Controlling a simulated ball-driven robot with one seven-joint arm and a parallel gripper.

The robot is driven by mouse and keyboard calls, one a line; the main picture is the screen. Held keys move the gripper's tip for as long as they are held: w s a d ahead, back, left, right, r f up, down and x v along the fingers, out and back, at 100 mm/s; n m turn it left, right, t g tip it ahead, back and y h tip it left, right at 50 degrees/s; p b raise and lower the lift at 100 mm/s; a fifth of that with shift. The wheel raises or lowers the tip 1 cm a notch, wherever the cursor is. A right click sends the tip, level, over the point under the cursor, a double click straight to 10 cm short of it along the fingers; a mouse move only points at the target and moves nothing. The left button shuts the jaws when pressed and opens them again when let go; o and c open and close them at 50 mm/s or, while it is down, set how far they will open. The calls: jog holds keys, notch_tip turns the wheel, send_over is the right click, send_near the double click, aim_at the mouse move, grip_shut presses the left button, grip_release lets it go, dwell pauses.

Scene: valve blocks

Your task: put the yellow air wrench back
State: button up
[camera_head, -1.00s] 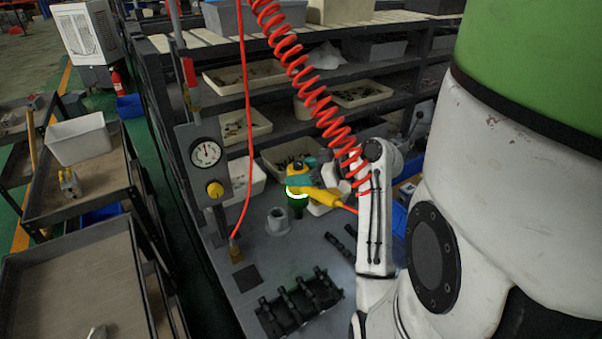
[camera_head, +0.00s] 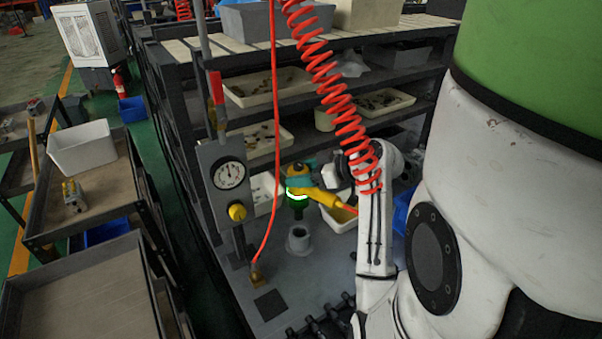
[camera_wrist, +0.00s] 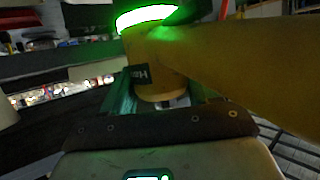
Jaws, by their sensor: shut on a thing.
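The yellow air wrench (camera_head: 303,185) is in my gripper (camera_head: 320,176), raised above the grey bench. It has a teal rear end, a glowing green ring and a dark green nose pointing down. Its yellow handle stretches to the right toward an orange-red hose end. In the wrist view the wrench (camera_wrist: 165,55) fills the upper right, and my gripper (camera_wrist: 160,100) is closed around its yellow body. A grey round cup-like holder (camera_head: 299,240) stands on the bench below the nose, apart from it. The fingertips are partly hidden by the wrench.
A gauge panel (camera_head: 222,180) with a yellow knob stands left of the wrench. A straight red hose (camera_head: 274,130) and a coiled red hose (camera_head: 335,95) hang nearby. Shelves with trays (camera_head: 265,88) are behind. Dark valve blocks (camera_head: 325,322) lie at the bench front.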

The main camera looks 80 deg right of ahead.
jog(key=shift+r, duration=0.25)
jog(key=b, duration=0.3)
send_over(303, 208)
jog(key=d, duration=0.2)
jog(key=shift+w+d+f, duration=0.1)
jog(key=shift+f, duration=1.15)
jog(key=shift+w+d+f, duration=0.1)
jog(key=shift+f, duration=1.15)
jog(key=shift+f+b, duration=2.55)
jog(key=shift+f, duration=0.95)
jog(key=o, duration=1.5)
jog(key=shift+a, duration=0.1)
jog(key=shift+f, duration=0.25)
jog(key=b+v, duration=0.1)
jog(key=v, duration=1)
jog(key=shift+r, duration=0.1)
